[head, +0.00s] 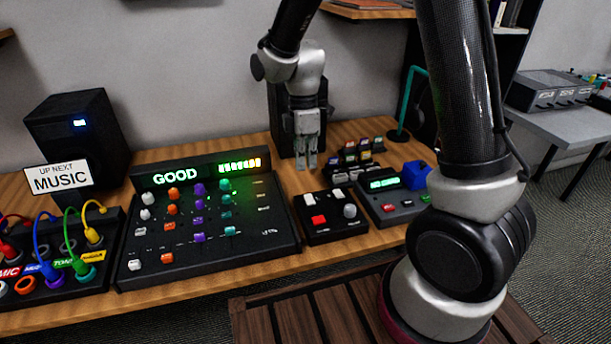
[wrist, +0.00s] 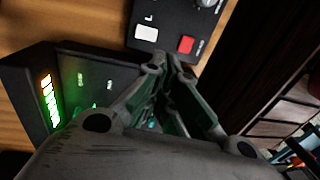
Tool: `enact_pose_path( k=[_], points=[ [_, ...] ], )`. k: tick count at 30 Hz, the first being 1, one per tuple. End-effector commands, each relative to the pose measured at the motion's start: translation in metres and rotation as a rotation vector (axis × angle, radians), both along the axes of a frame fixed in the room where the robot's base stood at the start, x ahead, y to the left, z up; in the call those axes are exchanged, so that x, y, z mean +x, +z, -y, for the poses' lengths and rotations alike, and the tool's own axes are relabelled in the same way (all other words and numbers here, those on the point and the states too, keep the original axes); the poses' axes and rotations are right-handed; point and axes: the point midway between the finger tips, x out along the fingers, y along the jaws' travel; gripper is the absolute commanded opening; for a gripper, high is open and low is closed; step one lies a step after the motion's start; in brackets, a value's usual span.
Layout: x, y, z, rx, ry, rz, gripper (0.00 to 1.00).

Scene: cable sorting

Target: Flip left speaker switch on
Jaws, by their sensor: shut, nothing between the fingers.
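A small black switch box (head: 335,228) stands right of the mixer, with a white switch (head: 308,199), a red switch (head: 319,221) and grey knobs (head: 350,211). The wrist view shows its white switch (wrist: 147,32) and red switch (wrist: 186,44); a mark like "L" is by the white one. I cannot tell which way either switch is tipped. Another dark speaker (head: 282,125) is partly hidden behind my gripper. My gripper (head: 307,166) points down, shut and empty, above the table behind the switch box, apart from the switches.
The mixer (head: 205,255) shows "GOOD" and several coloured sliders. A console with a green display (head: 385,183) and a blue block (head: 415,176) stand right of the switch box. A patch panel with cables (head: 60,285) and an "UP NEXT MUSIC" sign (head: 57,178) are at left.

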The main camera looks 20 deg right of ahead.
Motion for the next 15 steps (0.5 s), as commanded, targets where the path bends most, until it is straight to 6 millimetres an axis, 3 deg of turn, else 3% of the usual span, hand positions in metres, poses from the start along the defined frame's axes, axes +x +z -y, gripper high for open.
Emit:
enact_pose_path(
  k=[6,15],
  points=[
    [-0.002,0.019,0.000,0.001,-0.001,0.002,0.00],
    [-0.002,0.020,0.000,0.000,-0.001,0.000,0.00]
  ],
)
